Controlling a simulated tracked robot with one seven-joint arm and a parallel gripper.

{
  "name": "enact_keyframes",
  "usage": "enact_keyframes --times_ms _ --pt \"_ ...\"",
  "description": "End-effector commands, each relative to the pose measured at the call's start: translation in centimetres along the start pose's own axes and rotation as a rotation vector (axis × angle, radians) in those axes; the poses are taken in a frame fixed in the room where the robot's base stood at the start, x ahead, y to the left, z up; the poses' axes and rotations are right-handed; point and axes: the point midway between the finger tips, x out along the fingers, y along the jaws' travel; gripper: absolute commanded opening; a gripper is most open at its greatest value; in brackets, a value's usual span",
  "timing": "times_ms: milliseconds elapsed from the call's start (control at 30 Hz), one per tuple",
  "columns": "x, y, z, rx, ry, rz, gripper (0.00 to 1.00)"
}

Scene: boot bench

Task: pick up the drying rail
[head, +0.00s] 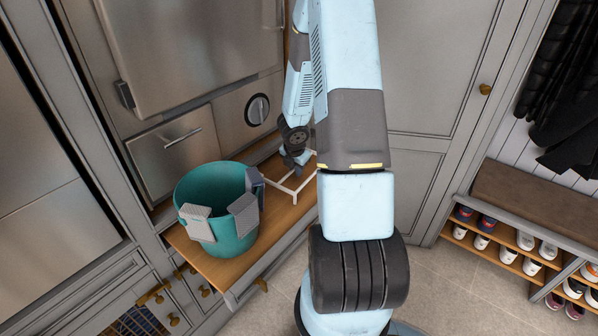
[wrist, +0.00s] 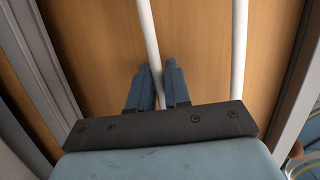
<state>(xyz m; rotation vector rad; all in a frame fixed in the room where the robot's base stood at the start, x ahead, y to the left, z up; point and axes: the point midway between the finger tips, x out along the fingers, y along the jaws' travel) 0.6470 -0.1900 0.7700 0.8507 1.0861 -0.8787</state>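The drying rail (head: 283,188) is a white frame of thin bars lying on the wooden bench top, partly hidden by my arm in the head view. Two of its bars run up the wrist view, one in the middle (wrist: 148,40) and one to the right (wrist: 239,50). My gripper (wrist: 158,68) is over the bench with its two blue fingers close together, one on each side of the middle bar. Whether the fingers press on the bar is unclear. In the head view my gripper (head: 297,163) is small and partly hidden at the rail's far part.
A teal bucket (head: 222,238) with grey pads on its rim stands on the bench (head: 205,270) left of the rail. Cabinet panels with a dial (head: 257,109) rise behind. A shoe rack (head: 500,230) stands at right. The floor between is clear.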

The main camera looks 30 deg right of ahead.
Motion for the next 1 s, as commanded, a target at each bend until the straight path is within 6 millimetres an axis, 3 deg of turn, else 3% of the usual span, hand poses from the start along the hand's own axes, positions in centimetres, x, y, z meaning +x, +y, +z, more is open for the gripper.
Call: enact_keyframes --times_ms 167,1000 --pt "0.01 -0.04 0.0 0.0 0.0 -0.001 0.0" --pt "-0.52 0.0 0.18 0.002 -0.001 -0.002 0.0"
